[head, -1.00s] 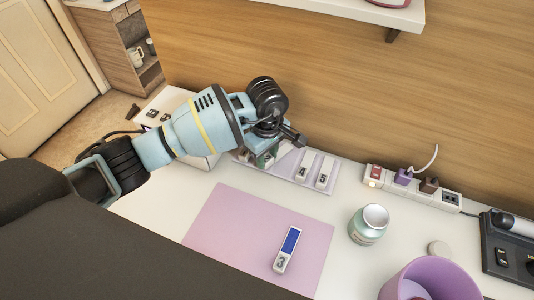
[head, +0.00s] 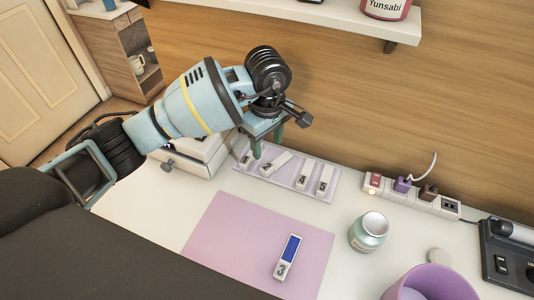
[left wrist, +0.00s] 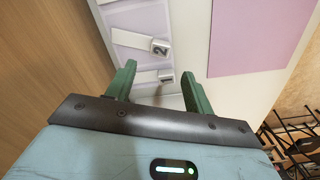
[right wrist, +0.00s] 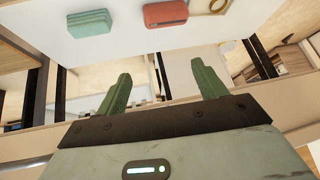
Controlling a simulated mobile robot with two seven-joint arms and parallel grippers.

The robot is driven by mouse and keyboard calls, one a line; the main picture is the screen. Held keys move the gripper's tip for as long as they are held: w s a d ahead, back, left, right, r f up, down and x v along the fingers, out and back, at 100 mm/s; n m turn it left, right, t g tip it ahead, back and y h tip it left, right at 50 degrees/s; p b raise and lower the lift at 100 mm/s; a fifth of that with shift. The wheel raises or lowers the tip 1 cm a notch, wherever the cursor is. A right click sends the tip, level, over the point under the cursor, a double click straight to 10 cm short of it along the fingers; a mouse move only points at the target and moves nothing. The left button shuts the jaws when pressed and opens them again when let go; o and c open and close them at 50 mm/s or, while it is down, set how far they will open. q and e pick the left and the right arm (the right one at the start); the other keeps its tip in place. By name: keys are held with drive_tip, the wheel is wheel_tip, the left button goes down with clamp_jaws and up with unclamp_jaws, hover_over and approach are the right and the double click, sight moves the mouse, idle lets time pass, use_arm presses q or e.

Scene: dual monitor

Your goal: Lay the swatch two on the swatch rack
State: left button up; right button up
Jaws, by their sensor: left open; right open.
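Swatch two (head: 275,164) lies on the swatch rack (head: 312,194), turned askew compared with the other swatches. In the left wrist view its end marked 2 (left wrist: 160,47) shows beyond my fingers. Swatch one (head: 246,158) is left of it; swatches four (head: 303,178) and five (head: 325,179) lie right of it in their slots. My left gripper (head: 268,143) is open and empty, raised above the rack's left end; it also shows in the left wrist view (left wrist: 158,85). My right gripper (right wrist: 161,85) is open and empty, away from the rack.
Swatch three (head: 287,257) lies on the pink mat (head: 225,235). A jar (head: 368,230), a purple bin (head: 433,280) and a power strip (head: 415,193) stand to the right. A white drawer box (head: 200,152) is behind my left arm. The shelf (head: 330,12) overhangs the back.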

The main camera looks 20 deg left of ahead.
use_arm(q)
drive_tip(key=shift+r, duration=1.85)
